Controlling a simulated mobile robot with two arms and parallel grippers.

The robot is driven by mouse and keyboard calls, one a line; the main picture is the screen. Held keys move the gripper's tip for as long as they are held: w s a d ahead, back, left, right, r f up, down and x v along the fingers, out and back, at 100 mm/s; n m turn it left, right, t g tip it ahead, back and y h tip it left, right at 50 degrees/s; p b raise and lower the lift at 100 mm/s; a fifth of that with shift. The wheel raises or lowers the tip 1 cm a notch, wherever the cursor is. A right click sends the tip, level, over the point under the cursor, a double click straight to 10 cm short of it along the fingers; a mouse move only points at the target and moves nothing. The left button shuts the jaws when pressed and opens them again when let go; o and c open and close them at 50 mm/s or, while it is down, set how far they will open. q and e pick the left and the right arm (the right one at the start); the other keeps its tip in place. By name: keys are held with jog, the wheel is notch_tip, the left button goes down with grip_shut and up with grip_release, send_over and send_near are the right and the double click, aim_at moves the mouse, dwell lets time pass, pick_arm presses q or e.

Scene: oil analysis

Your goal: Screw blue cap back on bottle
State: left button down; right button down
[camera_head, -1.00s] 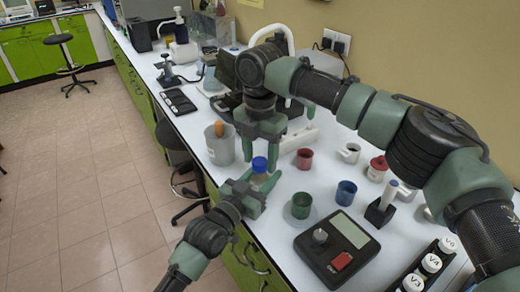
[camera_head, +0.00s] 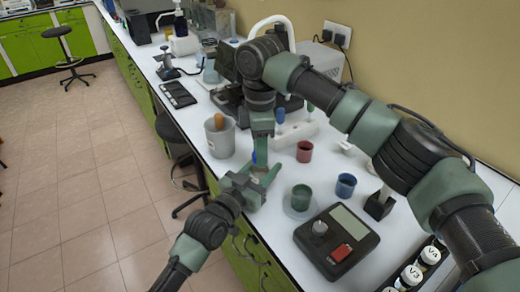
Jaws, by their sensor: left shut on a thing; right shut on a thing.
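The bottle is almost wholly hidden between the fingers of my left gripper (camera_head: 260,178), at the front edge of the white bench. My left gripper comes in from the lower left and is shut around the bottle. The blue cap (camera_head: 254,157) shows only as a small blue sliver at the top of the bottle. My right gripper (camera_head: 261,158) points straight down from above, with its fingers shut on the cap. I cannot tell how far the cap is seated on the bottle.
A grey bucket (camera_head: 220,137) stands to the left of the grippers. A red cup (camera_head: 304,151), a green cup (camera_head: 301,197) and a blue cup (camera_head: 346,185) stand to the right.

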jog(key=m, duration=1.1)
jog(key=shift+a+m, duration=0.1)
jog(key=shift+m, duration=0.3)
jog(key=m, duration=0.3)
jog(key=c, duration=0.9)
grip_release()
notch_tip(320, 180, up, 12)
pick_arm(q)
jog(key=c, duration=0.7)
grip_release()
